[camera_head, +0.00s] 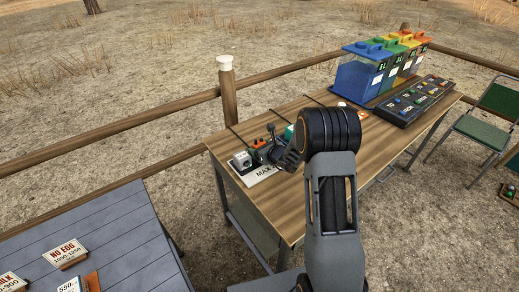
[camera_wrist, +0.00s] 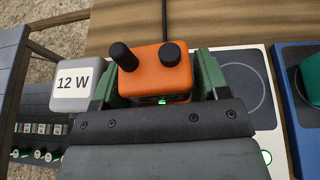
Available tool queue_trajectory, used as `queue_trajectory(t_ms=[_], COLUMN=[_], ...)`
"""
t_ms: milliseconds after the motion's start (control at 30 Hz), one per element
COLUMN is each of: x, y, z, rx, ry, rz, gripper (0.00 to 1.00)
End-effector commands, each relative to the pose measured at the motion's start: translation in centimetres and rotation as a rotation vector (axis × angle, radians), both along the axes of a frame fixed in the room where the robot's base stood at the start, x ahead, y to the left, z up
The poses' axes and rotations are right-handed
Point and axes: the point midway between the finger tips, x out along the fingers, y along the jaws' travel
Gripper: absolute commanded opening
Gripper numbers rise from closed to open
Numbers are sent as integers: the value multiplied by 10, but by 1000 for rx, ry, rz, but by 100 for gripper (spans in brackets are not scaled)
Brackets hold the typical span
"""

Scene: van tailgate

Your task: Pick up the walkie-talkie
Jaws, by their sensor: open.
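The walkie-talkie (camera_wrist: 155,72) is orange with a black antenna and a black knob on top; a small green light shows low on its front. In the head view its orange part (camera_head: 258,143) shows on the wooden table, partly hidden by my gripper. My gripper (camera_wrist: 158,82) is open, with one green-padded finger on each side of the walkie-talkie. Whether the pads touch it I cannot tell. In the head view my gripper (camera_head: 272,145) is low at the table's left end. The lower part of the walkie-talkie is hidden behind my gripper body.
A grey block marked 12 W (camera_wrist: 72,84) stands close left of the walkie-talkie. A white plate with a circle (camera_wrist: 248,85) lies to the right, then a blue-edged one (camera_wrist: 285,88). A black cable (camera_wrist: 164,20) runs behind. Coloured bins (camera_head: 360,78) stand farther along the table.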

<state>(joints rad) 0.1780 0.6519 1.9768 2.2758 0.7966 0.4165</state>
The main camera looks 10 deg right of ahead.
Motion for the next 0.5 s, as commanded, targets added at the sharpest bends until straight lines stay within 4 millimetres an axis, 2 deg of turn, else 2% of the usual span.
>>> queue_trajectory(t_ms=[233,500], x=[1,1], y=[0,0], z=[-1,-1], rx=[0,0], ry=[1,1], rz=[0,0], gripper=[68,42])
